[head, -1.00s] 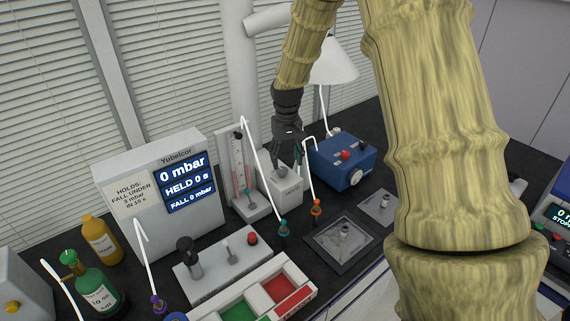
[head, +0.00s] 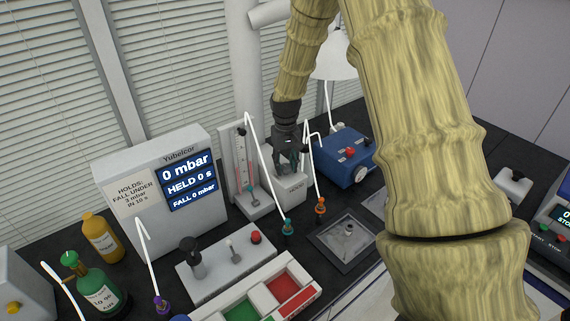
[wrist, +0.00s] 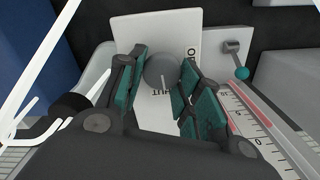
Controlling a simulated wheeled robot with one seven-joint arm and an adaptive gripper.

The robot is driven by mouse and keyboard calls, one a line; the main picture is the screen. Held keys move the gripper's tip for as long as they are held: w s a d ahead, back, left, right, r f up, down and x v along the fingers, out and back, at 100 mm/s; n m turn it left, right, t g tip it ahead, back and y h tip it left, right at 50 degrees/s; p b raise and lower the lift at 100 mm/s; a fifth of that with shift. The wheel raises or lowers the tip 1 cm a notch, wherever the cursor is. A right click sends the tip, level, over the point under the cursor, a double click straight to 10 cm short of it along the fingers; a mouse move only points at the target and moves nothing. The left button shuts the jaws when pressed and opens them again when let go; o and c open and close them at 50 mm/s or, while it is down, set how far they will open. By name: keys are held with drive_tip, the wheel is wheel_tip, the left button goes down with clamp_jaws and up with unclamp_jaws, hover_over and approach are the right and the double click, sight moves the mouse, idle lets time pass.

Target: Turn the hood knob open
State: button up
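The hood knob (wrist: 164,68) is a round grey knob on top of a white box. In the wrist view its pale pointer line faces the partly covered SHUT lettering; an "O" shows at the label's right edge. The white hood box (head: 291,188) stands in front of the white pipe in the head view, where my gripper hides the knob. My gripper (head: 287,163) is over the box, pointing down. In the wrist view its green-padded fingers (wrist: 161,66) stand apart on either side of the knob. I cannot tell whether either pad touches it.
A gauge stand (head: 245,172) with a red tube and small lever is close on the left. A blue box (head: 343,158) is close on the right. White hoses rise beside the gripper, ending at teal (head: 287,228) and orange (head: 320,207) fittings in front.

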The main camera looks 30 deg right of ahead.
drive_tip(key=shift+s+r, duration=0.25)
drive_tip(key=shift+n, duration=0.3)
drive_tip(key=shift+r+n, duration=0.1)
drive_tip(key=shift+n, duration=0.9)
drive_tip(key=n+p, duration=0.1)
drive_tip(key=n, duration=0.3)
drive_tip(key=shift+n, duration=0.3)
drive_tip(key=n+p, duration=0.1)
drive_tip(key=n, duration=0.3)
drive_tip(key=shift+n+p, duration=0.4)
drive_tip(key=shift+n, duration=2)
drive_tip(key=o, duration=1)
